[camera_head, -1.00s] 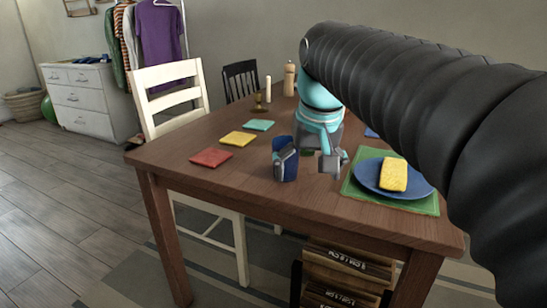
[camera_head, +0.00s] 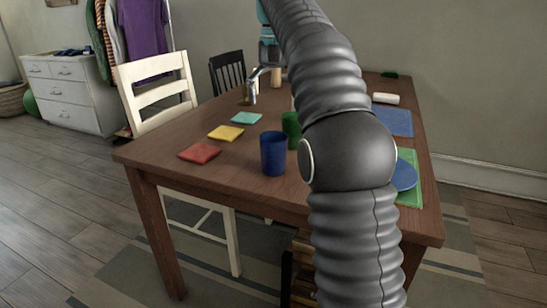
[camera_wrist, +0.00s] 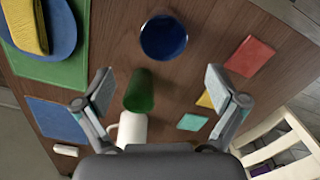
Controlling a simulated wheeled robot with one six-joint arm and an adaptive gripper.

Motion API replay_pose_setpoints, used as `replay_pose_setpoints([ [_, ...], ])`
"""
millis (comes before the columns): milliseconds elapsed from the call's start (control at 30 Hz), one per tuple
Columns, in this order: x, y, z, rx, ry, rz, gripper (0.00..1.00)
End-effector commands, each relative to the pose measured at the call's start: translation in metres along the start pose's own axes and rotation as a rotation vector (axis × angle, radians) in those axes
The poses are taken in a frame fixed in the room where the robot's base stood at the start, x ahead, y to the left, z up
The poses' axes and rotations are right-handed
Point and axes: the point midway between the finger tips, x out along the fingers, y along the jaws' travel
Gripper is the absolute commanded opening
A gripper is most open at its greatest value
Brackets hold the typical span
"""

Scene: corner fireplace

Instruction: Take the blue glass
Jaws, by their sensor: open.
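The blue glass (camera_head: 273,153) stands upright near the front edge of the wooden table. It also shows in the wrist view (camera_wrist: 164,37), at the top middle, seen from above. My gripper (camera_head: 262,85) is over the far part of the table, apart from the blue glass. In the wrist view its two fingers (camera_wrist: 160,84) are spread wide with nothing held between them. A green glass (camera_head: 291,128) stands just behind the blue glass, partly hidden by my arm. In the wrist view the green glass (camera_wrist: 140,90) is nearer my gripper than the blue one.
A white mug (camera_wrist: 132,129) sits close to my gripper. Red (camera_head: 200,152), yellow (camera_head: 226,132) and teal (camera_head: 245,118) squares lie left of the glasses. A blue plate (camera_wrist: 66,28) with a yellow sponge (camera_wrist: 28,22) lies on a green mat (camera_wrist: 45,68). A white chair (camera_head: 155,85) stands left.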

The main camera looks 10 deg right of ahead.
Motion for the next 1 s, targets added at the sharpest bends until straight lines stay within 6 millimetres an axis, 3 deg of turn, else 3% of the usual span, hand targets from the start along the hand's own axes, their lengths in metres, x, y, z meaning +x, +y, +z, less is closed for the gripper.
replay_pose_setpoints([
  [167,0.02,0.0,0.002,0.0,-0.001,0.0,0.96],
  [400,0.064,0.0,0.001,-0.001,0.0,0.0,0.96],
  [667,0.08,-0.001,0.001,-0.001,0.001,0.0,0.96],
  [1000,0.123,-0.005,0.0,-0.001,0.001,0.0,0.96],
])
